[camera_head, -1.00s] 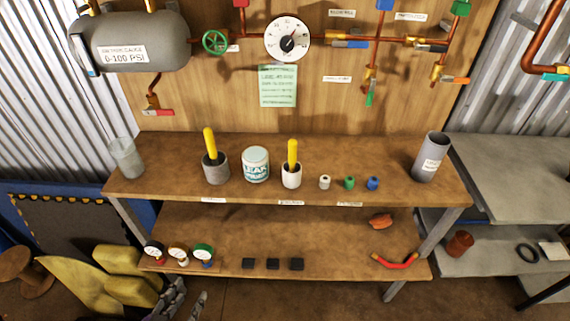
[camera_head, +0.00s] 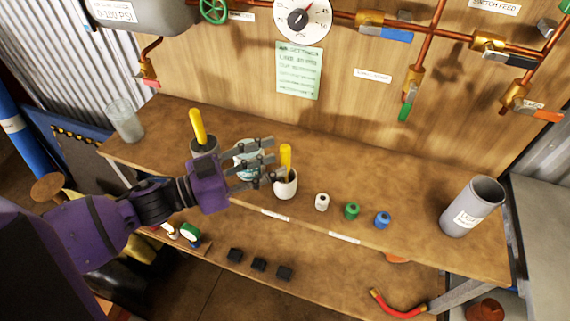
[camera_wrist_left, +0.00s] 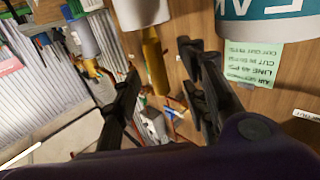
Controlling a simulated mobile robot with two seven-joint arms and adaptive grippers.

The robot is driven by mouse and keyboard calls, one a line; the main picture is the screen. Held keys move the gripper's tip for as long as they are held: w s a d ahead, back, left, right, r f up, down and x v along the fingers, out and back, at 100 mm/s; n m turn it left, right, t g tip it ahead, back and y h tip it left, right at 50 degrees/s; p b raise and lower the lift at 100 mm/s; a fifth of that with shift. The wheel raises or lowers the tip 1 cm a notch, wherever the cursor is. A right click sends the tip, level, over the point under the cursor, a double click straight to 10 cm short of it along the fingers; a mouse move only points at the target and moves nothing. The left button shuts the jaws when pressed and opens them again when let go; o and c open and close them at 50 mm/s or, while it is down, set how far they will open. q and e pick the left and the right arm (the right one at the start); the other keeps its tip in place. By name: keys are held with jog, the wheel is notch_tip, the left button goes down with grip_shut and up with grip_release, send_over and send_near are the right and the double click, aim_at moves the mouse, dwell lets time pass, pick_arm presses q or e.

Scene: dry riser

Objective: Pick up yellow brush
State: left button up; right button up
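One yellow brush (camera_head: 197,126) stands handle-up in a grey cup (camera_head: 204,147) at the left of the shelf. Another yellow brush (camera_head: 286,158) leans in a white cup (camera_head: 286,187) to its right. My left gripper (camera_head: 268,160) reaches in from the left over the shelf, in front of the white jar (camera_head: 242,153), which it partly hides. Its fingers are apart, with tips close to the right brush. In the left wrist view, a yellow brush (camera_wrist_left: 152,55) in its cup shows beyond the gap between my open fingers (camera_wrist_left: 165,80). I see no clear contact. My right gripper is out of view.
White, green (camera_head: 351,211) and blue (camera_head: 382,219) small fittings stand right of the white cup. A grey labelled cylinder (camera_head: 472,206) stands at the right end, a clear cup (camera_head: 126,121) at the left. Pipes and a gauge (camera_head: 303,18) are on the back panel.

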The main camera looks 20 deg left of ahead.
aim_at(281, 159)
pick_arm(q)
jog(key=x, duration=0.3)
jog(key=shift+s+d+r, duration=0.1)
jog(key=shift+r, duration=0.1)
jog(key=shift+w+d+f, duration=0.15)
jog(key=shift+w+d, duration=0.2)
grip_shut()
notch_tip(281, 159, up, 10)
jog(key=shift+p, duration=0.5)
